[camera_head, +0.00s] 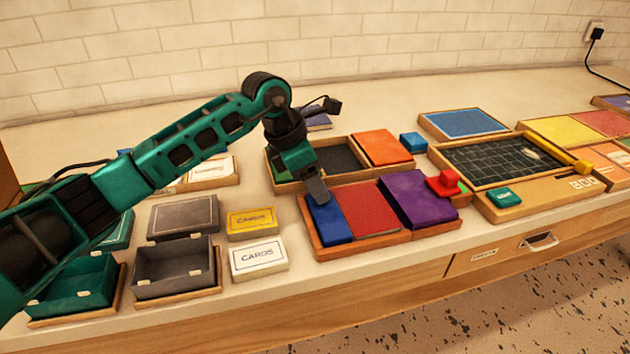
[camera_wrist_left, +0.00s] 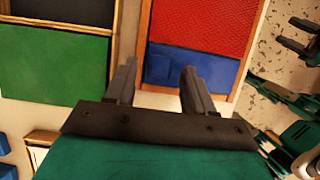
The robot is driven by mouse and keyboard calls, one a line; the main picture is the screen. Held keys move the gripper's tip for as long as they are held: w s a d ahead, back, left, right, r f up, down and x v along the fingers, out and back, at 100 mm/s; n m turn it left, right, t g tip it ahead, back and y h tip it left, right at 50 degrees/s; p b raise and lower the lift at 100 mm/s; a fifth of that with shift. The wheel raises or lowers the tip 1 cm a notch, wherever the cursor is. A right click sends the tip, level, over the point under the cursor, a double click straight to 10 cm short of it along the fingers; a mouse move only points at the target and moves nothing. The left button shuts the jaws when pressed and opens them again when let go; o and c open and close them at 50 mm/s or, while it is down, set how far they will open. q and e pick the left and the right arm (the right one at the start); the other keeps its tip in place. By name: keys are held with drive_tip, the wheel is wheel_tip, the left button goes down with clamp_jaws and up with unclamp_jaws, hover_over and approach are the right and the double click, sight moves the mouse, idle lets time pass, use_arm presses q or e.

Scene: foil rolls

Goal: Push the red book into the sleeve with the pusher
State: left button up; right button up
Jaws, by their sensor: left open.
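The red book (camera_head: 370,208) lies flat in a shallow wooden tray (camera_head: 362,243) in the head view. It also shows at the top of the left wrist view (camera_wrist_left: 205,25). Right of it is a purple cover (camera_head: 418,198), which looks like the sleeve. A blue block (camera_head: 327,218) lies against the red book's left side, perhaps the pusher; it also shows in the left wrist view (camera_wrist_left: 195,70). My left gripper (camera_head: 318,192) is open and empty above the tray's left end, near the blue block. Contact cannot be told. My right gripper cannot be made out.
A red knobbed block (camera_head: 445,183) is at the purple cover's right end. Behind is a tray with an orange panel (camera_head: 383,147). Card boxes (camera_head: 258,257) and open bins (camera_head: 175,268) stand left. A slate board (camera_head: 503,160) lies right. The counter's front edge is close.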

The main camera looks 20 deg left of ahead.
use_arm(q)
drive_tip(key=shift+f, duration=0.2)
clamp_jaws()
idle(0.5)
